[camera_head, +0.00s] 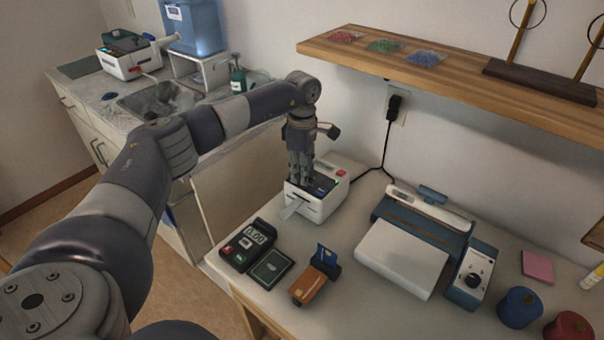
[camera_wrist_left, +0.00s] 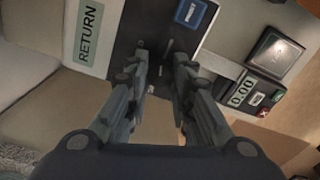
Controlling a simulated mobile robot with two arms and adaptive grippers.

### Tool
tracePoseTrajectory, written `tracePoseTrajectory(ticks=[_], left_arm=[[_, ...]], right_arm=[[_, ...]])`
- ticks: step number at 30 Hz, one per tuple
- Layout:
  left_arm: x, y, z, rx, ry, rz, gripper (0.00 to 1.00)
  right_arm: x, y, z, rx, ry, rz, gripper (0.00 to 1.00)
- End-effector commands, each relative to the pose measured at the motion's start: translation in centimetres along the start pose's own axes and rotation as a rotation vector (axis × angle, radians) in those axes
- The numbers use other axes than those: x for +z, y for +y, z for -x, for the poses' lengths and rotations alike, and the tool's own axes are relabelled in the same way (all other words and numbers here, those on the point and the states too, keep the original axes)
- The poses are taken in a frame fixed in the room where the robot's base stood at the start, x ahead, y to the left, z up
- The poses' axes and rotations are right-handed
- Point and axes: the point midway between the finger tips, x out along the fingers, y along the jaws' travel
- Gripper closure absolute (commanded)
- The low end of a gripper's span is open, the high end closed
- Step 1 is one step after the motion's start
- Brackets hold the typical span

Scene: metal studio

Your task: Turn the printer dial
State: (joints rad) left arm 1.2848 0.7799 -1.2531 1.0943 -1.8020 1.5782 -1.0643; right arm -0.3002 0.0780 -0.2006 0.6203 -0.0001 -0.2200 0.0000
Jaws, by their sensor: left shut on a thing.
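The small white printer (camera_head: 318,207) stands near the table's left back edge, with a paper slip at its front. In the left wrist view its dark top panel (camera_wrist_left: 130,25) carries a blue button (camera_wrist_left: 190,12). My left gripper (camera_head: 301,180) reaches down onto this top panel. In the wrist view its fingers (camera_wrist_left: 160,75) stand either side of a small dark part of the panel, the printer dial, and are shut on it. The fingers hide most of the dial, so its setting cannot be read. My right gripper is in no view.
A payment terminal (camera_head: 248,246), a dark square pad (camera_head: 271,268) and a card reader (camera_head: 315,284) lie in front of the printer. A white flat machine (camera_head: 402,258) and a blue knob box (camera_head: 473,275) stand to the right. A wooden shelf (camera_head: 450,75) hangs above.

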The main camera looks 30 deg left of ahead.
Motion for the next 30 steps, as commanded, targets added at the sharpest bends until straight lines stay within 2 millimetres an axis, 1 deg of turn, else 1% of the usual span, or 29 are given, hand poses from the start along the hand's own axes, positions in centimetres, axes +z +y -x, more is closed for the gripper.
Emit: tracePoseTrajectory(ticks=[6, 13, 19, 30], left_arm=[[0.00, 0.14, 0.14, 0.005, -0.002, -0.157, 1.00], [-0.02, 0.14, 0.17, 0.005, -0.001, -0.264, 1.00], [-0.02, 0.14, 0.19, 0.005, -0.001, -0.308, 1.00], [-0.02, 0.15, 0.22, 0.006, 0.000, -0.320, 1.00]], right_arm=[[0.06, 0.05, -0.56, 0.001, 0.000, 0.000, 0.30], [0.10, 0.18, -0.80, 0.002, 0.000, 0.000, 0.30], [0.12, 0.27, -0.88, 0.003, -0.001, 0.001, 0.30], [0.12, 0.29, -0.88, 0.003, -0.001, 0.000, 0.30]])
